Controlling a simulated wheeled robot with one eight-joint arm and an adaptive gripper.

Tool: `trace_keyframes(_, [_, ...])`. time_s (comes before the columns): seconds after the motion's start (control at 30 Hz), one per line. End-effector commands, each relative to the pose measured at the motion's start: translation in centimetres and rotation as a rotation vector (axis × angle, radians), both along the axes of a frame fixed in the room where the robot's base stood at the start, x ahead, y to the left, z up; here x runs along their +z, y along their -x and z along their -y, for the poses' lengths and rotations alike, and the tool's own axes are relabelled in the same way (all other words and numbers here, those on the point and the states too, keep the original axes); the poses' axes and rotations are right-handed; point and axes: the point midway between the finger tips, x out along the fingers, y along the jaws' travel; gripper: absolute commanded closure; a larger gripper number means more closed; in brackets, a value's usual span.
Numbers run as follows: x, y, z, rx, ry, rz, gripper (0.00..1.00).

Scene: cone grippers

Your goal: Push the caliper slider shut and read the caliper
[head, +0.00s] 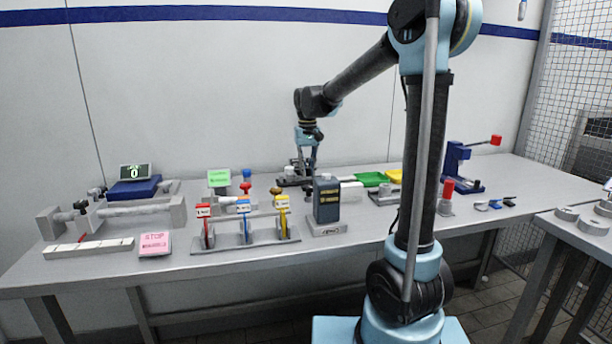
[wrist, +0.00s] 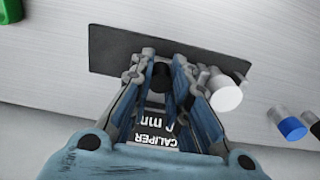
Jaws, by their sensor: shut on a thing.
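My gripper (wrist: 161,66) reaches down over the caliper at the back of the bench, and its fingers are closed around a dark round knob (wrist: 162,76), which looks like the caliper's slider knob. In the head view my gripper (head: 303,166) is small and partly hides the caliper. The caliper's black display (wrist: 155,128) lies between my fingers in the wrist view. It shows "CALIPER" and "mm" upside down; the number is mostly hidden. A dark plate (wrist: 115,48) lies under the fingers. A white cylinder (wrist: 226,95) stands just right of them.
On the bench (head: 120,275), a rack with red, blue and yellow tags (head: 245,235) and a dark block (head: 327,200) stand in front. A separate display (head: 135,171) stands left. Green (head: 370,179) and yellow (head: 390,172) trays and a blue press (head: 455,165) are to the right.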

Motion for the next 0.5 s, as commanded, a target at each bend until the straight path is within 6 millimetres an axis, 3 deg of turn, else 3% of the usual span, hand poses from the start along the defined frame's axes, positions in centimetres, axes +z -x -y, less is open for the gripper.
trace_keyframes(0.5, [-0.01, 0.0, -0.46, 0.001, -0.001, 0.003, 0.95])
